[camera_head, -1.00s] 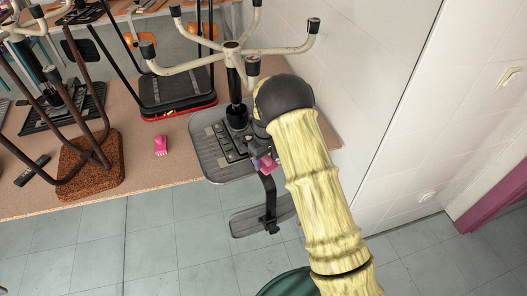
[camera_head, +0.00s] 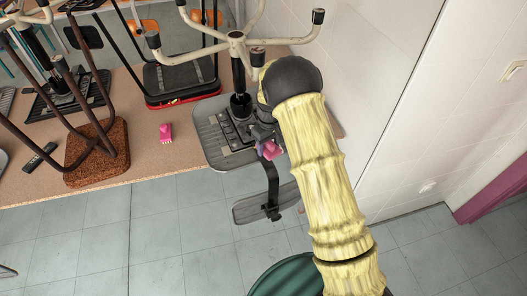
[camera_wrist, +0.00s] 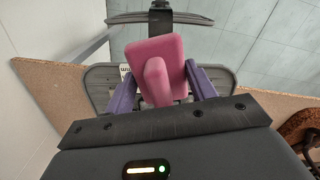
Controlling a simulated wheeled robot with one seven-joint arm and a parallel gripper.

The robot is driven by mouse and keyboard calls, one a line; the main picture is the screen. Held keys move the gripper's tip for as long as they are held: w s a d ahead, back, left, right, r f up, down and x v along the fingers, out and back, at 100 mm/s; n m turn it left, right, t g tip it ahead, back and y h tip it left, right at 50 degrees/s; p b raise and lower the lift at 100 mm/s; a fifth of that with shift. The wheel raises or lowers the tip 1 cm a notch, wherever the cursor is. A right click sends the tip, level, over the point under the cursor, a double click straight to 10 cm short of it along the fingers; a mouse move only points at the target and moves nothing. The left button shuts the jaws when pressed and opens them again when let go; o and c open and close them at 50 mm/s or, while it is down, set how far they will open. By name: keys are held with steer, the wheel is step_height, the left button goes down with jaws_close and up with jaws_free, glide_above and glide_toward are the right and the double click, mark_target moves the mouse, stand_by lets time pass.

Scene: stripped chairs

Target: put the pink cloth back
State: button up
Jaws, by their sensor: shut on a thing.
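The pink cloth (camera_wrist: 154,52) is between the purple fingers of my gripper (camera_wrist: 160,88) in the wrist view, as a folded, block-like shape with a raised ridge. It also shows as a small pink patch (camera_head: 269,150) beside the gripper in the head view. My gripper is shut on it, over the grey seat of an upturned chair (camera_head: 222,151) near the table's front edge. I cannot tell whether the cloth touches the seat. My yellow arm hides part of this area in the head view.
A small pink brush-like object (camera_head: 166,133) lies on the brown table (camera_head: 150,165). Upturned chairs with legs in the air stand on it, including a rusty-brown seat (camera_head: 98,155) and a black-red one (camera_head: 182,84). A white tiled wall (camera_head: 370,70) is at right. Grey floor (camera_head: 175,235) is open in front.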

steer(key=s+d+f+m, duration=0.3)
steer(key=s+d+f, duration=0.1)
steer(key=d, duration=0.3)
steer(key=s+d+f+m, duration=0.4)
steer(key=s+d+f, duration=0.1)
steer(key=s+d, duration=0.2)
steer(key=shift+d+m, duration=0.3)
steer(key=shift+d, duration=0.15)
steer(key=shift+a, duration=0.15)
